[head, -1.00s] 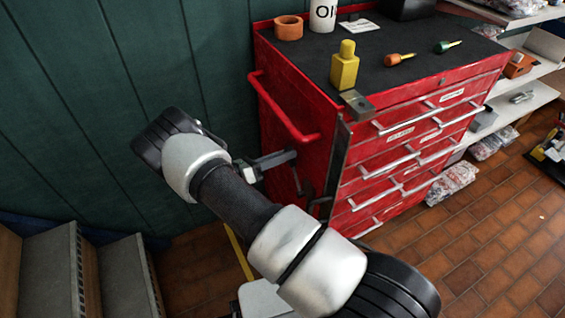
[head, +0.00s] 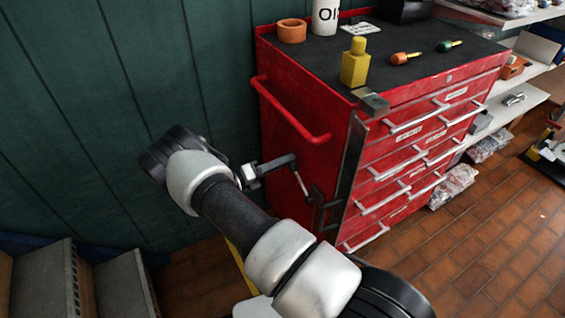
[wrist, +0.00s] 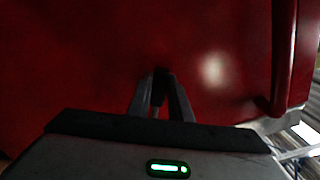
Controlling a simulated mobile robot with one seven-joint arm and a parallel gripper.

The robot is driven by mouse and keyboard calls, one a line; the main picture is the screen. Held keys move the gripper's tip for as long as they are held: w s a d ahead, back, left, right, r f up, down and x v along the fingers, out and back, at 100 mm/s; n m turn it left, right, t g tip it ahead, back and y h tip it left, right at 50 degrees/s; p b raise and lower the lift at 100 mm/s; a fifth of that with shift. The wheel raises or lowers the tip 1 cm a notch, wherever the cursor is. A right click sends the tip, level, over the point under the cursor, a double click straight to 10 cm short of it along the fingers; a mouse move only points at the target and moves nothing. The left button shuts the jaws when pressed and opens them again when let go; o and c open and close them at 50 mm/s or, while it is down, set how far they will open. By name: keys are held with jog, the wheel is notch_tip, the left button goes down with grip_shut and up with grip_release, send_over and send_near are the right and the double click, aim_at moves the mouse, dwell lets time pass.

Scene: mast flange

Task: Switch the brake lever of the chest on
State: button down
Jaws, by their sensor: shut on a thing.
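The red tool chest (head: 295,115) stands against the green wall, its side panel facing my arm. Dark metal parts, apparently the brake lever (head: 319,200), sit low on that side near the front corner; their exact shape and position are unclear. My gripper (head: 303,188) is at the side panel, below the red side handle. In the wrist view, my gripper's two fingers (wrist: 162,100) close in on a small dark piece (wrist: 162,82), apparently the lever, in front of the red panel. The fingers hide most of it.
The red side handle (head: 290,115) juts out above my gripper. A dark upright bar (head: 348,165) runs down the chest's front corner. A yellow bottle (head: 355,68), an orange tape roll (head: 292,30) and screwdrivers stand or lie on top. Steps (head: 45,285) are at lower left.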

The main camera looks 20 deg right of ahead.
jog(key=shift+f, duration=0.1)
jog(key=c, duration=1.6)
grip_release()
jog(key=s+a, duration=0.1)
jog(key=a, duration=0.4)
jog(key=s+a, duration=0.1)
jog(key=a, duration=0.5)
jog(key=s+a+p, duration=0.1)
jog(key=a, duration=0.5)
jog(key=shift+s+a, duration=0.1)
jog(key=shift+s, duration=0.15)
